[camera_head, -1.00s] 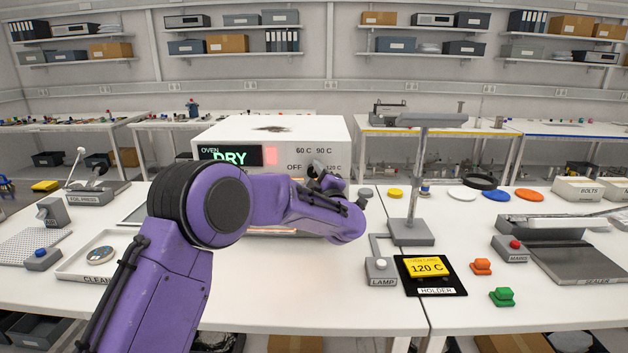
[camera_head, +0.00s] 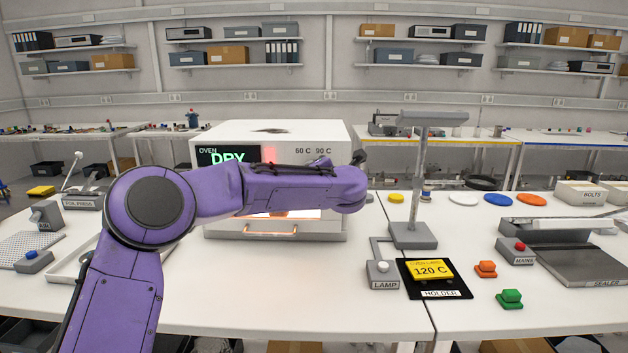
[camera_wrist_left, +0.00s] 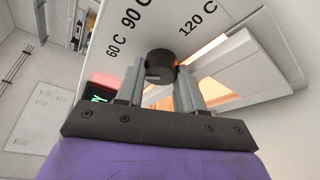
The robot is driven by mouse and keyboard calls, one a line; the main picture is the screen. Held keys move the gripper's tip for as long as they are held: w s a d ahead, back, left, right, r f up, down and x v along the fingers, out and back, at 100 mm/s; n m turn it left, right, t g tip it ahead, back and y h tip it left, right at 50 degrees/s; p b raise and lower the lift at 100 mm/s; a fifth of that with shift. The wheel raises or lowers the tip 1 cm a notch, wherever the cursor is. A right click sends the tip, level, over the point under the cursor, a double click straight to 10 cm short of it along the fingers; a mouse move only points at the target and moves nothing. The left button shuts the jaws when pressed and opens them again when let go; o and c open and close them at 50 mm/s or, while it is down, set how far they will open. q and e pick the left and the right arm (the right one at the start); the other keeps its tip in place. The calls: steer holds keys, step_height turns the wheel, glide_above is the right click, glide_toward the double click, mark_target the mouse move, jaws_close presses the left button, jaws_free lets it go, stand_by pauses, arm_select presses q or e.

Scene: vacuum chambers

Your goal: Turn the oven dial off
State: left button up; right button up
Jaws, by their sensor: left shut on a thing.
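The white oven (camera_head: 270,133) stands on the table, its green display reading DRY and a red lamp lit beside it. My left arm crosses in front of the oven and hides the dial in the head view. In the left wrist view the black round dial (camera_wrist_left: 160,64) sits on the panel among the labels 60 C, 90 C and 120 C. My left gripper (camera_wrist_left: 160,75) is shut on the dial, a finger on each side. The OFF label is hidden, and I cannot tell the dial's pointer setting. My right gripper is not in view.
The oven window glows orange above its handle (camera_head: 270,232). To the right stand a grey lamp post (camera_head: 412,235) and a black holder (camera_head: 437,288) with a yellow 120 C card (camera_head: 431,269).

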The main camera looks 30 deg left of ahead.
arm_select(q)
steer(key=shift+a+f+n+t+h+b, duration=0.1)
steer(key=shift+n+t+h+b, duration=0.15)
steer(key=shift+n+h+b, duration=1.2)
steer(key=shift+n+t+h+b, duration=0.25)
steer(key=shift+n+h+b, duration=0.5)
steer(key=shift+n+b, duration=1.25)
steer(key=shift+n, duration=0.35)
steer(key=o, duration=1)
steer(key=shift+s, duration=0.1)
steer(key=shift+o, duration=0.2)
steer(key=b+v, duration=0.1)
steer(key=v, duration=0.9)
steer(key=shift+s+r+b, duration=0.2)
steer(key=shift+s+b, duration=0.1)
